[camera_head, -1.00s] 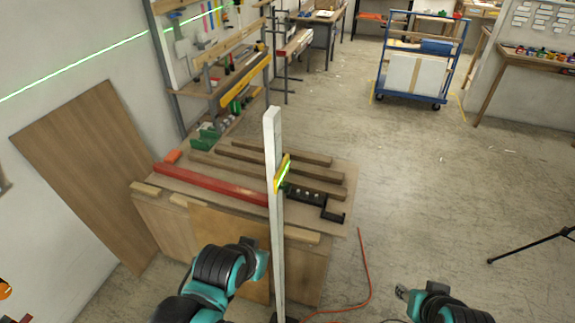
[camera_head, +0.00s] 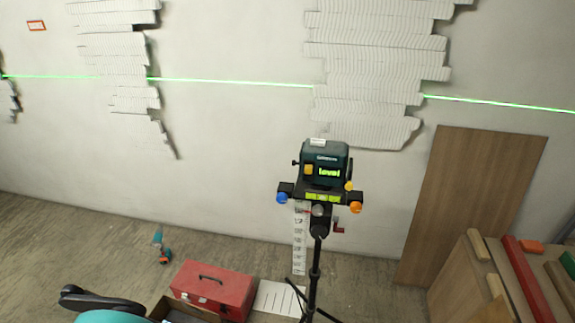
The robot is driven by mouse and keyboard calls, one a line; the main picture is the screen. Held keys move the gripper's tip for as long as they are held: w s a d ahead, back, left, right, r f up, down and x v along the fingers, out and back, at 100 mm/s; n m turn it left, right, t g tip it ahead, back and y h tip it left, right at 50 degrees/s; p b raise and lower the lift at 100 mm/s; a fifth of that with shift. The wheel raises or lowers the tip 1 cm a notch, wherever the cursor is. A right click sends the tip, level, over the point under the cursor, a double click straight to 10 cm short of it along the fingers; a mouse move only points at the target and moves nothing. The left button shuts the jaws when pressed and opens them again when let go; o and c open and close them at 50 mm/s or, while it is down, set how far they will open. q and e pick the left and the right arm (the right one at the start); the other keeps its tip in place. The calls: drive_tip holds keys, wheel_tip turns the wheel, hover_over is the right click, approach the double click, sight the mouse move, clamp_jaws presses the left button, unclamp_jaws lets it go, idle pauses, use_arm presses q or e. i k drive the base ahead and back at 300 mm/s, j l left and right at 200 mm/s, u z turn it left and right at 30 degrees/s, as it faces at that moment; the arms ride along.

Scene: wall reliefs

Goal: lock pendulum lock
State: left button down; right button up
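A dark teal laser level (camera_head: 325,165) stands on a black tripod (camera_head: 315,265) in front of the wall. Its face reads "level" in green. An orange part (camera_head: 308,169) sits at the left of its face, and a small yellow knob (camera_head: 348,186) at its lower right. A blue knob (camera_head: 282,197) and an orange knob (camera_head: 355,207) flank its mount. I cannot tell which part is the pendulum lock. A black and teal part of my arm shows at the bottom left, well apart from the level; no fingertips can be made out. My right gripper is out of view.
A red toolbox (camera_head: 213,287) and a drill (camera_head: 162,247) are on the floor at left. A board (camera_head: 470,200) leans on the wall at right, beside a workbench (camera_head: 465,283). Floor left of the tripod is partly clear.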

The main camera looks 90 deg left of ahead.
sight(308, 168)
drive_tip(key=u, duration=2.7)
